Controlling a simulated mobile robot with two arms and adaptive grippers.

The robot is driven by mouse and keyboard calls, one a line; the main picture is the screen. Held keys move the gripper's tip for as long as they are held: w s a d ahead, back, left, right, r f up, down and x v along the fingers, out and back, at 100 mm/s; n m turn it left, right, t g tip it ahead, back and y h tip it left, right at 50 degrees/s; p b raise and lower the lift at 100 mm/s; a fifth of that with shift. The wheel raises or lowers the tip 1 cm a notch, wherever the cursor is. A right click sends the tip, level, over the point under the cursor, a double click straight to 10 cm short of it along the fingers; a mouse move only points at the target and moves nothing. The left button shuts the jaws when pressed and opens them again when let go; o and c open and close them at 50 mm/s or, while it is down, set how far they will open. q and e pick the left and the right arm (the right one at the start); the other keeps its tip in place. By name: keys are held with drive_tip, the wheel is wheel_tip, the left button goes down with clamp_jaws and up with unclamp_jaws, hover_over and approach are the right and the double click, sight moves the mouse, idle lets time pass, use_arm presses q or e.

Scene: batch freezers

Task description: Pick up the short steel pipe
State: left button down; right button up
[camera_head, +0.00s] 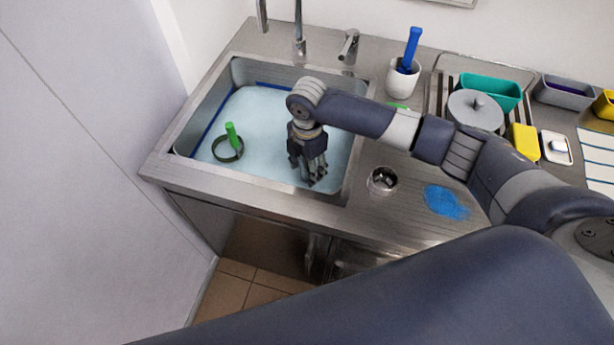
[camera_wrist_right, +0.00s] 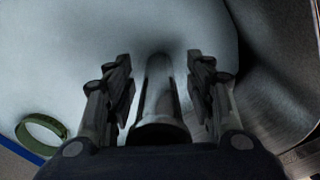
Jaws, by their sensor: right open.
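The short steel pipe (camera_wrist_right: 159,100) shows in the right wrist view as a grey cylinder with its wider, nearer end towards my palm. It stands between the two fingers of my right gripper (camera_wrist_right: 160,95), and a gap shows on each side of it. In the head view my right gripper (camera_head: 314,176) points down into the right part of the sink (camera_head: 190,130). It is open around the pipe, which I cannot make out there behind the fingers. My left gripper is not in view.
A green ring-shaped object with an upright green handle (camera_head: 233,138) is in the sink's left part; its ring also shows in the wrist view (camera_wrist_right: 40,133). A steel cup (camera_head: 382,181) and a blue cloth (camera_head: 446,202) are on the counter. A tap (camera_head: 299,40) stands behind.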

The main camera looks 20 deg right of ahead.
drive_tip(key=shift+f, duration=0.35)
drive_tip(key=c, duration=1.1)
drive_tip(key=shift+o, duration=0.2)
drive_tip(key=shift+r, duration=0.15)
